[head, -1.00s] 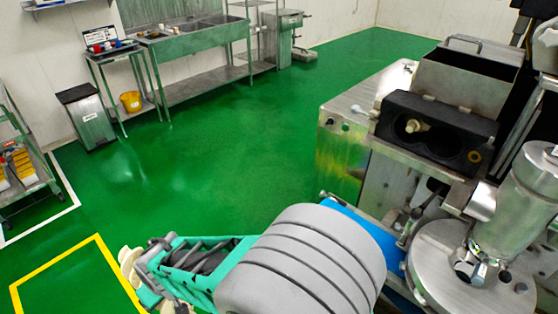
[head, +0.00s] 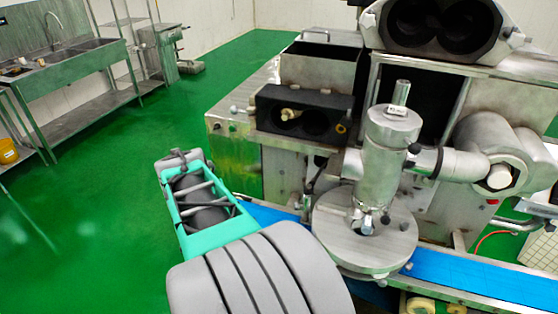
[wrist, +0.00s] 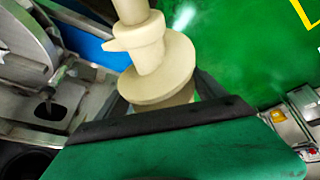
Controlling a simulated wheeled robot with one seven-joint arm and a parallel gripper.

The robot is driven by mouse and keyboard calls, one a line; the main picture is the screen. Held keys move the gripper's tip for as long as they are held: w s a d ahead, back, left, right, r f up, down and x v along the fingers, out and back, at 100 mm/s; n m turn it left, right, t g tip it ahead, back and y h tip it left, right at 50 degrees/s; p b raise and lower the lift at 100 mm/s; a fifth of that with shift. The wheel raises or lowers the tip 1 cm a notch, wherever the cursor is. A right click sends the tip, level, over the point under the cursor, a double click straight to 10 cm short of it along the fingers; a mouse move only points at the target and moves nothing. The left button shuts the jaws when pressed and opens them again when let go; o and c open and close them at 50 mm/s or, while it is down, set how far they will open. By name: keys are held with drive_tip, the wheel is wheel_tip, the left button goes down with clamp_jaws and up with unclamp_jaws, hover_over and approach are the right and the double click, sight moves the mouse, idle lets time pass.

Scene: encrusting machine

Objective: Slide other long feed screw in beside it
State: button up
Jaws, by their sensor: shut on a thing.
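My gripper (wrist: 165,92) is shut on a cream long feed screw (wrist: 150,45) in the wrist view. Its wide flange lies close to the fingers and its shaft runs out of the top of the picture. In the head view my arm hides the gripper, and I cannot make out the held screw. The dark twin-bore housing (head: 268,113) stands on the machine, right of and beyond my arm. A cream screw end (head: 290,113) shows in its left bore. Its right bore (head: 316,121) looks dark and empty. The held screw is apart from the housing.
A steel hopper (head: 318,68) stands behind the housing. A steel cylinder on a round disc (head: 365,232) stands to its right, above a blue conveyor belt (head: 460,277). Green floor (head: 100,220) is clear on the left. A sink bench (head: 75,65) stands at the back left.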

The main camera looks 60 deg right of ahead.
drive_tip(key=s+d+r+m+g+h, duration=0.1)
drive_tip(key=s+d+r+m+g, duration=0.3)
drive_tip(key=s+d+r+m, duration=0.75)
drive_tip(key=s+d+n, duration=0.3)
drive_tip(key=s+d, duration=0.1)
drive_tip(key=d, duration=0.1)
drive_tip(key=shift+d+f+b, duration=0.25)
drive_tip(key=shift+d+b, duration=0.05)
drive_tip(key=shift+b, duration=0.1)
drive_tip(key=shift+w+d+p, duration=0.2)
drive_tip(key=shift+d+p, duration=0.3)
drive_tip(key=shift+d, duration=0.9)
drive_tip(key=shift+w+d+p, duration=0.2)
drive_tip(key=shift+d+p, duration=0.3)
drive_tip(key=shift+d, duration=0.85)
drive_tip(key=shift+d, duration=0.1)
